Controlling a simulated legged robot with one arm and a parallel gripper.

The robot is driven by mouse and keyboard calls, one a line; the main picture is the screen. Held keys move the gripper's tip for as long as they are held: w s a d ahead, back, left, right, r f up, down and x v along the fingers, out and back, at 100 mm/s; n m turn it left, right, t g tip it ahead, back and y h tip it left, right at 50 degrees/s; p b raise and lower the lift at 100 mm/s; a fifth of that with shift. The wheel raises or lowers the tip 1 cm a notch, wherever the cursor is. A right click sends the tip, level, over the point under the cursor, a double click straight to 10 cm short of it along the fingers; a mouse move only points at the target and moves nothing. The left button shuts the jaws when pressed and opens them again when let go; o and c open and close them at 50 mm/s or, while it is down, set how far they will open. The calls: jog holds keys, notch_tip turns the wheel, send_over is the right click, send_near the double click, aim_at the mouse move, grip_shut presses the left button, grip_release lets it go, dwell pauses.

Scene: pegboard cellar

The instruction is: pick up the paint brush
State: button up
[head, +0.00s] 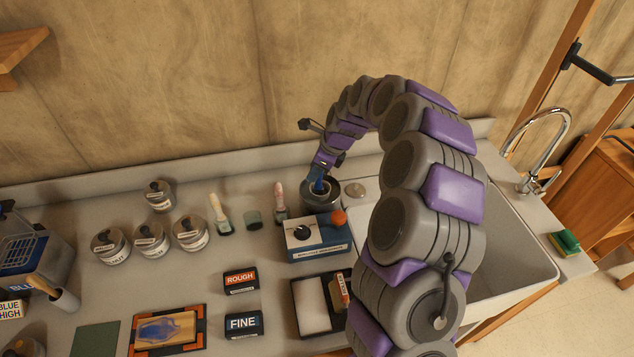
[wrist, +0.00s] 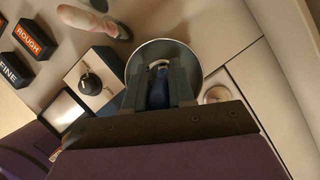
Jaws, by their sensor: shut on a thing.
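My gripper (head: 322,168) points down over a round grey metal pot (head: 320,197) near the back of the counter. The wrist view shows my gripper (wrist: 159,92) shut on a slim blue thing with a pale tip (wrist: 158,90), inside the rim of the pot (wrist: 185,52). It looks like the handle of the paint brush; its blue also shows in the head view (head: 318,185). Its lower end is hidden.
A blue box with a black knob (head: 318,238) stands just in front of the pot. Several lidded tins (head: 150,240) stand to the left. ROUGH (head: 240,280) and FINE (head: 243,325) blocks sit nearer. The sink (head: 510,255) is right; the wall is close behind.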

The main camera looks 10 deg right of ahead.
aim_at(314, 186)
jog(key=shift+d, duration=0.2)
jog(key=shift+c, duration=1.4)
jog(key=shift+a, duration=0.45)
grip_shut()
jog(key=shift+d+r, duration=0.1)
jog(key=shift+r, duration=0.3)
notch_tip(314, 186, up, 9)
jog(key=shift+r+p, duration=0.15)
jog(key=shift+p, duration=0.9)
jog(key=shift+o, duration=1.5)
grip_release()
grip_shut()
